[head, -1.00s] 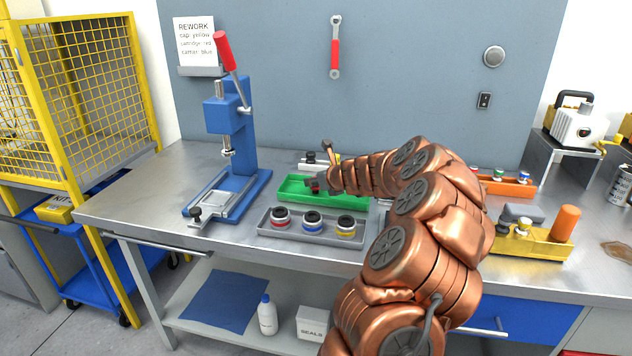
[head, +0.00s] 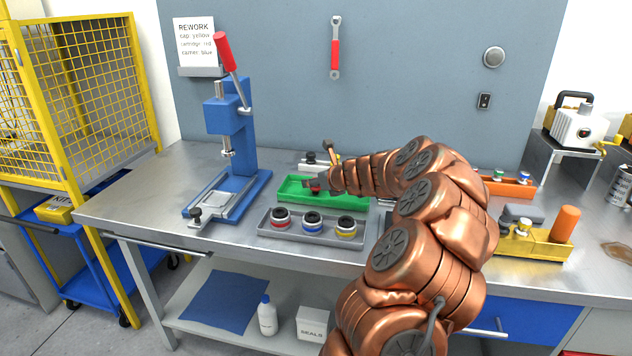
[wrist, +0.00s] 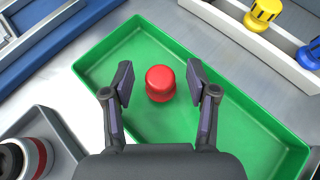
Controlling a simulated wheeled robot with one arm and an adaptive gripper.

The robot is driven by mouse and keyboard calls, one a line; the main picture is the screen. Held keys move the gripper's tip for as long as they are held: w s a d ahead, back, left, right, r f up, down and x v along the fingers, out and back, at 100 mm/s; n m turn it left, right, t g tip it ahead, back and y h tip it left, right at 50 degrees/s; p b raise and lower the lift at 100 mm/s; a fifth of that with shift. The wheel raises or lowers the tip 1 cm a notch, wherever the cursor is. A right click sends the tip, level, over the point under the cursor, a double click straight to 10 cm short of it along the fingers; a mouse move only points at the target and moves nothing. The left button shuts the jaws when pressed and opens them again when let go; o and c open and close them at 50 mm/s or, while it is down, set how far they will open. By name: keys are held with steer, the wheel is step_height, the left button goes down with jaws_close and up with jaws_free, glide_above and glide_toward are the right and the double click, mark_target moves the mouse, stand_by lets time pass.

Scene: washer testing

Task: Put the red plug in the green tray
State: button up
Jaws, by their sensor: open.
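The red plug (wrist: 160,83) stands on the floor of the green tray (wrist: 262,150) in the wrist view. In the head view the red plug (head: 316,188) is small and partly hidden by my gripper, inside the green tray (head: 290,190). My gripper (wrist: 160,78) is open, with one finger on each side of the plug and a visible gap on both sides. In the head view my gripper (head: 317,184) is low over the tray, and my arm covers the tray's right end.
A grey tray (head: 270,232) with several banded round parts lies in front of the green tray. A blue press (head: 236,140) stands to the left. A pale rack behind holds a yellow plug (wrist: 265,10) and a blue plug (wrist: 310,52). An orange tray (head: 508,189) is at right.

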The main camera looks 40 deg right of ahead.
steer(key=v, duration=1.1)
steer(key=shift+s+p, duration=0.2)
steer(key=shift+p, duration=0.1)
steer(key=shift+r, duration=0.1)
